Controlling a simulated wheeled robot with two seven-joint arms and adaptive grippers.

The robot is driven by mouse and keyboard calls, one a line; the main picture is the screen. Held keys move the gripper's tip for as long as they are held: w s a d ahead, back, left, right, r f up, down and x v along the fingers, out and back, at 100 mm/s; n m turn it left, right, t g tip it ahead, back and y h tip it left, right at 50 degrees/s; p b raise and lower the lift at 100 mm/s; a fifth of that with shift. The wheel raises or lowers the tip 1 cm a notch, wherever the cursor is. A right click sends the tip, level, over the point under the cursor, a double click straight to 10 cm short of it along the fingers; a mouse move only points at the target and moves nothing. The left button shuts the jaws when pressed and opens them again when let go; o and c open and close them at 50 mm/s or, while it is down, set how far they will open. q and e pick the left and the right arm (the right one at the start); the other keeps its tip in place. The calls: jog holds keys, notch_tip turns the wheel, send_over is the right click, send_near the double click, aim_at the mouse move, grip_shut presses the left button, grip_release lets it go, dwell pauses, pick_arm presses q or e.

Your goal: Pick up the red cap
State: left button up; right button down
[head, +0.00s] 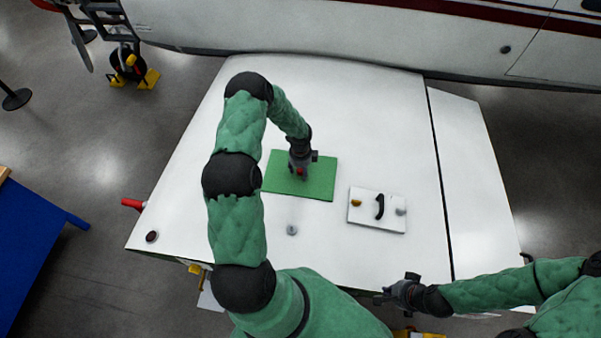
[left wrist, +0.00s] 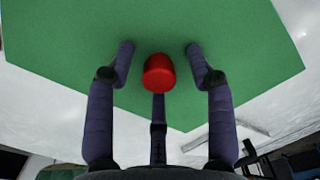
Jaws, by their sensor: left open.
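The red cap (left wrist: 159,72) sits on the green mat (left wrist: 70,50) in the left wrist view. In the head view only a small bit of the red cap (head: 300,172) shows, the rest hidden by my gripper. The green mat (head: 318,184) lies on the white surface. My left gripper (head: 301,168) points down over the mat, open. In the left wrist view the left gripper (left wrist: 159,52) has a finger on each side of the cap, apart from it. My right gripper (head: 390,292) is near the front edge, away from the cap.
A white plate (head: 377,222) with a yellow knob, a black handle and a grey knob lies right of the mat. A small grey piece (head: 292,230) and a dark round piece (head: 152,237) lie on the white surface (head: 200,170). A red item (head: 133,205) sticks out at its left edge.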

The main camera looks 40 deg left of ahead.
pick_arm(q)
jog(key=shift+r, duration=0.1)
jog(key=c, duration=0.9)
jog(key=shift+r+p, duration=0.6)
jog(key=shift+r, duration=0.25)
jog(key=s+a+r+p, duration=0.1)
jog(key=s+r+p, duration=0.4)
jog(key=s+r, duration=0.6)
jog(key=s, duration=0.3)
jog(key=shift+a+r, duration=0.15)
jog(key=shift+a, duration=0.05)
